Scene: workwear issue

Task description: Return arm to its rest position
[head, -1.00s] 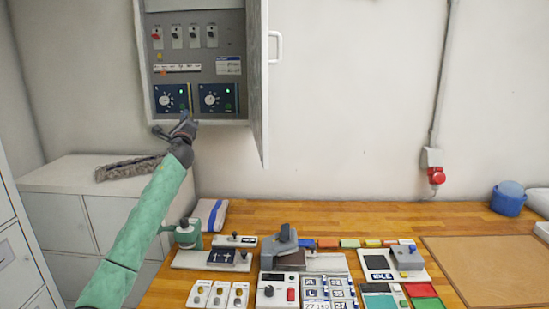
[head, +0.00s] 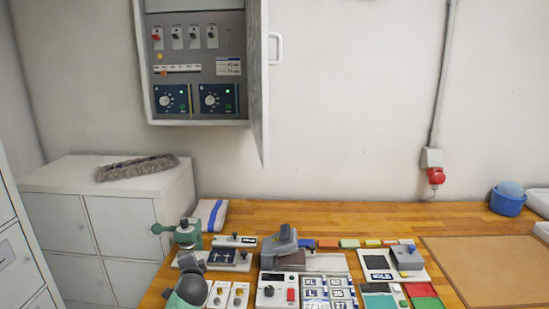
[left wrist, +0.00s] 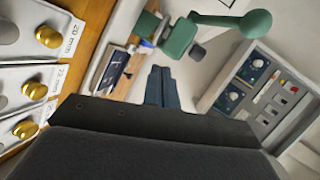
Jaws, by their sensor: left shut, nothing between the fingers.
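My left arm shows at the bottom left of the head view, low over the front of the wooden bench. Only its green and dark end part is in frame there, covering part of the bench items. In the left wrist view my left gripper (left wrist: 162,72) has its two dark fingers together with nothing between them. The fingers point past the green press-like device (left wrist: 180,38) and hold no object. My right gripper is in neither view.
An open wall cabinet (head: 198,75) with switches and two dials hangs above the bench (head: 380,218). The green device (head: 188,236), a grey stapler-like tool (head: 284,242) and several cards crowd the bench. A brown board (head: 490,265) and blue tub (head: 508,200) lie right.

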